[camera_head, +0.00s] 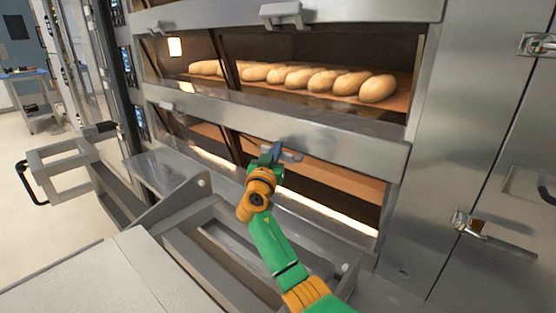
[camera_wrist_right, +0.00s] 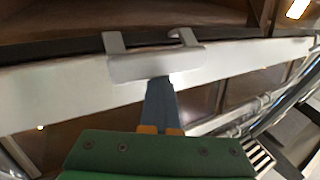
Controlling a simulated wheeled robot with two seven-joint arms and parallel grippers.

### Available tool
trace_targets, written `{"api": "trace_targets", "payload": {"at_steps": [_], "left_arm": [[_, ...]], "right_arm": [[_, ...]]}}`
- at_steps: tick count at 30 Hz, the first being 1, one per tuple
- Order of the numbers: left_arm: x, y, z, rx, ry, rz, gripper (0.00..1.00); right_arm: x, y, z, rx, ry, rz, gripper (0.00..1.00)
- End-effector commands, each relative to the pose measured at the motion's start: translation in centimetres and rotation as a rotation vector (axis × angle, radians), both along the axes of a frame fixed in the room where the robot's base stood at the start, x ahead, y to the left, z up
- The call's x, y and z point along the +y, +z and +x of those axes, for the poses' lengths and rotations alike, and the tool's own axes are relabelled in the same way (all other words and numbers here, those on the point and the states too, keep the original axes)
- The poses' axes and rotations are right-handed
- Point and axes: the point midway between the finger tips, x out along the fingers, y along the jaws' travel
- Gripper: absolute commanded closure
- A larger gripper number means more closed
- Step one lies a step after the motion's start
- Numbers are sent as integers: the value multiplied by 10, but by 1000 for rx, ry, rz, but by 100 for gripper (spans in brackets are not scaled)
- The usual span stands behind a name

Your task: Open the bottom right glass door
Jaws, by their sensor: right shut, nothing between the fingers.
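The bottom right glass door (camera_head: 340,192) is on the lower oven deck in the head view, under a wide steel rail (camera_head: 350,138). It looks closed, and a lit, empty shelf shows through it. A grey handle (camera_head: 289,154) sits at the rail's lower edge, partly hidden by my right gripper (camera_head: 270,153). In the right wrist view the handle (camera_wrist_right: 155,66) is a flat bar on two brackets. There my right gripper (camera_wrist_right: 160,84) is shut and empty, its fingertips just below the bar; I cannot tell whether they touch it. My left gripper is not in view.
The upper deck holds several bread loaves (camera_head: 320,80) behind glass, with its own handle (camera_head: 282,12) above. Steel cabinet doors with a latch (camera_head: 467,224) stand at the right. A steel frame (camera_head: 60,160) juts out at the left. A table (camera_head: 30,78) stands far left.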

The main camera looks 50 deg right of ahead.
Motion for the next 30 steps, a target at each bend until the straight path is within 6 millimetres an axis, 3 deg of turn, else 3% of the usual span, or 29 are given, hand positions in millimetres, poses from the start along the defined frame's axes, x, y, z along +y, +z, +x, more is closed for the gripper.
{"api": "trace_targets", "payload": {"at_steps": [7,10,24,30], "left_arm": [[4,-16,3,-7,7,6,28],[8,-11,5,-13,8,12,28],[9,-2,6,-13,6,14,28],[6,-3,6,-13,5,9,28]], "right_arm": [[-2,-17,-1,4,-7,7,100],[1,-13,-2,3,-6,5,100],[55,-13,-33,1,-1,3,100],[59,-13,-36,1,-3,3,100]]}}
